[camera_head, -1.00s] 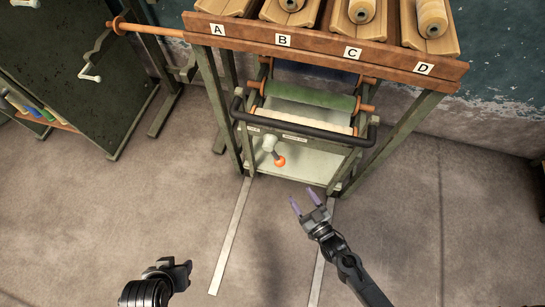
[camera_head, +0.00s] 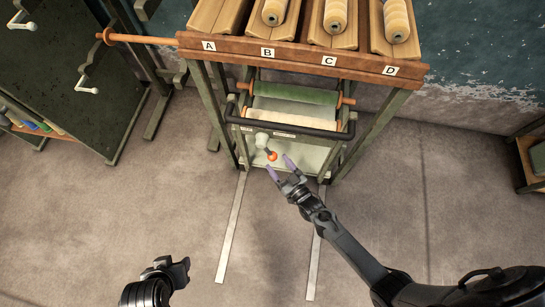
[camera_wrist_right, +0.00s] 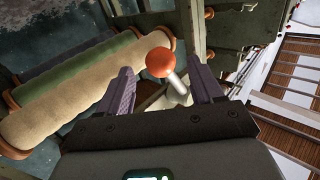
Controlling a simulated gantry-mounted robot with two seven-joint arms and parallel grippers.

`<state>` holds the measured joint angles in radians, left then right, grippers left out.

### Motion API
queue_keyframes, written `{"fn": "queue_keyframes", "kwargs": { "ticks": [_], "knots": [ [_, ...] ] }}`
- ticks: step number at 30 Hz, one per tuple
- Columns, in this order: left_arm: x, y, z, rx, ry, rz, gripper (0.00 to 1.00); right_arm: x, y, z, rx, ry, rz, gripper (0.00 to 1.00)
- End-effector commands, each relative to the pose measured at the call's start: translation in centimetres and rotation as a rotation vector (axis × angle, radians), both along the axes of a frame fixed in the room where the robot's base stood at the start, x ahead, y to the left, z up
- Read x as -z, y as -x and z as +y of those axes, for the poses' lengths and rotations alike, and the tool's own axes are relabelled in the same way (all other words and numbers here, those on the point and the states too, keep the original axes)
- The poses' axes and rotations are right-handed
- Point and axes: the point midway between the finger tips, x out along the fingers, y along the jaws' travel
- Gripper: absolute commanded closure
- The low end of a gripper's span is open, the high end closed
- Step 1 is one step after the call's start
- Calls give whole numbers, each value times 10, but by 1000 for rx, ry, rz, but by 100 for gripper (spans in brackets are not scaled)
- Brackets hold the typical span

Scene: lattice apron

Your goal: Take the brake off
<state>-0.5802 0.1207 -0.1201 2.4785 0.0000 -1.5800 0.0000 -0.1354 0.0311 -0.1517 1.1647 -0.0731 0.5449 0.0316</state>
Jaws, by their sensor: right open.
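The brake lever shows as an orange ball knob (camera_head: 272,156) on a short pale stem, low on the front of a green-framed cart. In the right wrist view the orange knob (camera_wrist_right: 160,62) and its grey stem appear between the two purple fingers, with space on both sides. My right gripper (camera_head: 279,167) is open, its fingertips just in front of the knob in the head view. I cannot tell whether a finger touches it. My left gripper (camera_head: 182,271) is low at the left over the floor, away from the cart; its jaw state is unclear.
The cart has a dark push bar (camera_head: 290,133) and rolls, one green (camera_head: 295,94). It stands under a wooden rack (camera_head: 300,58) labelled A to D, between its legs. Two pale floor strips (camera_head: 230,230) run out from it. A dark board stands at left. The front floor is clear.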

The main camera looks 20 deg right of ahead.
Motion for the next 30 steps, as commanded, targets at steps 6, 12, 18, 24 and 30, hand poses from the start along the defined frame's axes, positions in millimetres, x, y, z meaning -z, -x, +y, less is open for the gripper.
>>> {"fn": "queue_keyframes", "kwargs": {
  "ticks": [6,12,18,24,30],
  "knots": [
    [14,0,0,0,0,0,57,2,-29,7,0,-1,-1,34],
    [18,0,0,0,0,0,57,1,-42,10,0,-1,1,34],
    [18,0,0,0,0,-1,57,0,-44,10,0,-1,1,34],
    [17,0,0,0,0,-2,57,0,-44,10,0,-1,1,43],
    [17,0,0,-1,1,-2,57,0,-44,10,0,-1,1,74]
  ]
}}
